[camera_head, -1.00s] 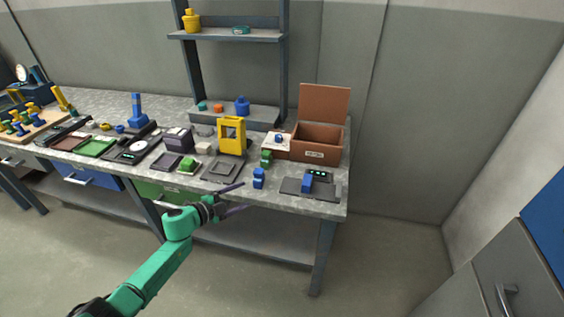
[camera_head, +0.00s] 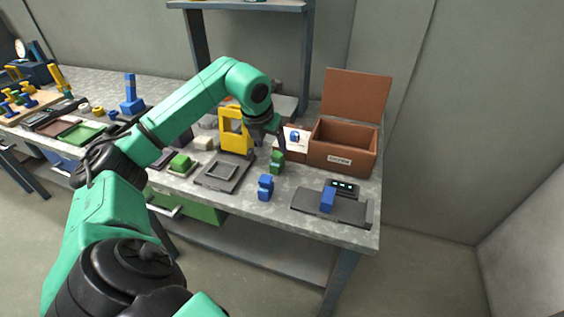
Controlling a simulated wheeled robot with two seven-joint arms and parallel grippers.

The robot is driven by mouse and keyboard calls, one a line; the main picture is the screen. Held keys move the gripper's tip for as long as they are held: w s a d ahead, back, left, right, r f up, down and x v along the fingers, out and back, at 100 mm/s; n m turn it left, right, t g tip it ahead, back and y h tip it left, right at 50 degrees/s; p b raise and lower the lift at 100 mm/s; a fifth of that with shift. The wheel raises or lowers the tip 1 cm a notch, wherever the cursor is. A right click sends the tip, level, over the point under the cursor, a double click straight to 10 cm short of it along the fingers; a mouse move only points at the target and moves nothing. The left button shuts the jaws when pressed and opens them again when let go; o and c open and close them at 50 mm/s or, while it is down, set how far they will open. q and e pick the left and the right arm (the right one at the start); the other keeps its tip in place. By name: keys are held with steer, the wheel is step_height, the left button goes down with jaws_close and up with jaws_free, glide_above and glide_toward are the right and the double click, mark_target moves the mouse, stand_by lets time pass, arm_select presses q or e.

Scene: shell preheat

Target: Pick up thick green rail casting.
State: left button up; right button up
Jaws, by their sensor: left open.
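A green casting (camera_head: 277,162) stands on the grey workbench, in front of the brown box's left end; it looks like the thick green rail casting. Another green block (camera_head: 181,162) sits on a small plate further left. My left gripper (camera_head: 272,143) is open and points down, close above the standing green casting. Its fingers partly overlap the casting's top in the picture, and I cannot tell whether they touch it. My right gripper is not in view.
A blue casting (camera_head: 265,187) stands in front of the green one. A yellow frame (camera_head: 235,132) is just left of the gripper. The open brown box (camera_head: 343,154) is to the right. A dark device (camera_head: 341,205) with a blue part is near the bench's right edge.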

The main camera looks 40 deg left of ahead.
mark_target(276, 155)
arm_select(q)
steer(key=x, duration=0.4)
steer(key=shift+w+r, duration=0.1)
steer(key=shift+w, duration=0.05)
steer(key=p+x, duration=0.1)
steer(key=x, duration=0.4)
steer(key=shift+p, duration=0.4)
steer(key=shift+w+f, duration=0.15)
steer(key=shift+f, duration=0.15)
steer(key=shift+r, duration=0.1)
jaws_close()
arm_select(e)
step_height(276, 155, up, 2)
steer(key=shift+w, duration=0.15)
